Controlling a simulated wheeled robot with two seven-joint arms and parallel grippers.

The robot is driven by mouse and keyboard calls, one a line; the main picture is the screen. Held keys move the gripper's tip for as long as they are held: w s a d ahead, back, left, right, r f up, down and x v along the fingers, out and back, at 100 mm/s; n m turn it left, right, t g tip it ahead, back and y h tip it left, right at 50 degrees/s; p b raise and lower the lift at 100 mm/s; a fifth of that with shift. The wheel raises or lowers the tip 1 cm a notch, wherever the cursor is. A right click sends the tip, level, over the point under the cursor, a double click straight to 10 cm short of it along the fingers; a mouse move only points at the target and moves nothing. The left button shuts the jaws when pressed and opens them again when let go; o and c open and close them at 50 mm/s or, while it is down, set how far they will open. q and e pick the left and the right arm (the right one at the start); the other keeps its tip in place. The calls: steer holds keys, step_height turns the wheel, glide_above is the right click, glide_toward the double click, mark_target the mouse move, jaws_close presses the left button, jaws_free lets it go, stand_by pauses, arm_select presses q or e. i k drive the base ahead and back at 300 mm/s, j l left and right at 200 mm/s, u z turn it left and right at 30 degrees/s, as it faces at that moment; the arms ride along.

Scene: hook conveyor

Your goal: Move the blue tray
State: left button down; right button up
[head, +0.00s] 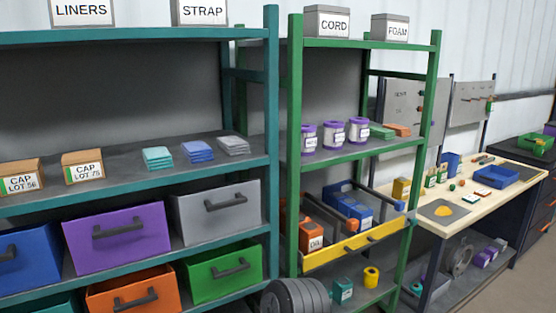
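A shallow blue tray (493,182) lies on the light wooden workbench top (508,198) at the right of the head view. A small red-and-white item (483,195) lies just in front of it. I cannot make out what, if anything, is inside the tray. Neither of my grippers is in view.
A green rack (293,120) and a teal rack (272,100) stand left of the bench. A yellow-fronted drawer (355,246) juts from the green rack. Dark weight plates (297,297) sit low in front. The bench also holds a grey mat (446,215) and small parts.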

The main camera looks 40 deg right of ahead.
mark_target(498, 177)
steer(key=z, duration=2.9)
steer(key=i, duration=5.25)
steer(key=u, duration=0.4)
